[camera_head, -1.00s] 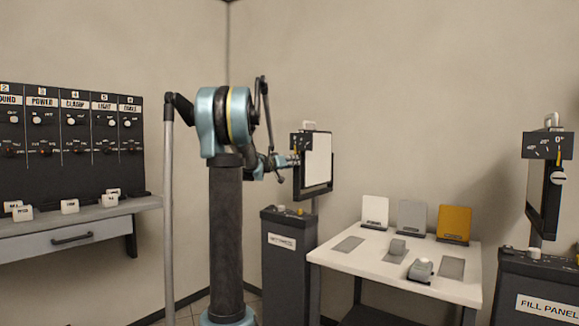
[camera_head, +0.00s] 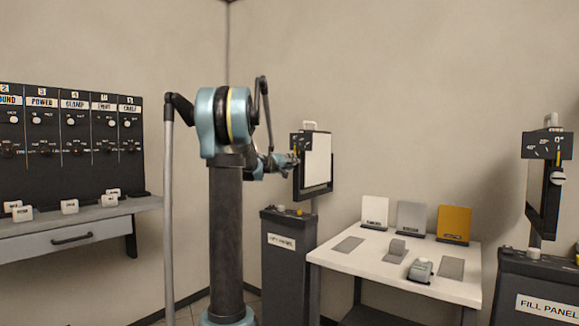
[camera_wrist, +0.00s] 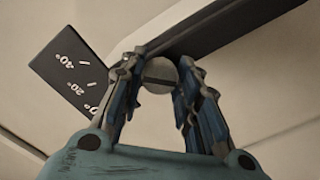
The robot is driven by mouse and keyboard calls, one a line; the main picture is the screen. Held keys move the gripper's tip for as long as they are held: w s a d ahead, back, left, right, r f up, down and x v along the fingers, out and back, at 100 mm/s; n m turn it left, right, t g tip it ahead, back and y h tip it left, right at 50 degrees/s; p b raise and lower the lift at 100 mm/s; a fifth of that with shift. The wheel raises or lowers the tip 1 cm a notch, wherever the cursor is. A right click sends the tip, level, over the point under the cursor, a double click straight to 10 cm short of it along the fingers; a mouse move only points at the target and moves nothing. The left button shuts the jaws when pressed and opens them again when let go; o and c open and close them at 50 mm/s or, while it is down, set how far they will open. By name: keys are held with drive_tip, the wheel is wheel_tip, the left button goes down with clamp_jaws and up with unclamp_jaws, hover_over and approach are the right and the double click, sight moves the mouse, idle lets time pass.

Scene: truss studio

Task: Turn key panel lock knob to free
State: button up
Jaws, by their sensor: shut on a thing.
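The key panel (camera_head: 318,155) is a white square face in a dark frame on a post above a dark cabinet, in the middle of the head view. My gripper (camera_head: 294,158) is at its left edge. In the wrist view, my gripper (camera_wrist: 160,88) has its two fingers on either side of a round grey lock knob (camera_wrist: 160,71) and is shut on it. A dark scale plate (camera_wrist: 70,68) with degree marks, 20° and another, lies to the left of the knob. The fingers partly hide the knob's sides and the plate's lower corner.
A white table (camera_head: 330,257) with grey, white and yellow plates stands right of the key panel. The fill panel (camera_head: 545,185) is at the far right. A dark switch board (camera_head: 70,165) above a grey shelf is at the left.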

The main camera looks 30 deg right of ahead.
drive_tip(key=shift+w+a, duration=0.15)
drive_tip(key=shift+w, duration=0.05)
drive_tip(key=o, duration=1.1)
drive_tip(key=shift+f, duration=0.1)
drive_tip(key=shift+s, duration=0.1)
drive_tip(key=v, duration=1.1)
drive_tip(key=shift+s+a+f, duration=0.1)
drive_tip(key=shift+a, duration=0.3)
drive_tip(key=shift+c, duration=0.2)
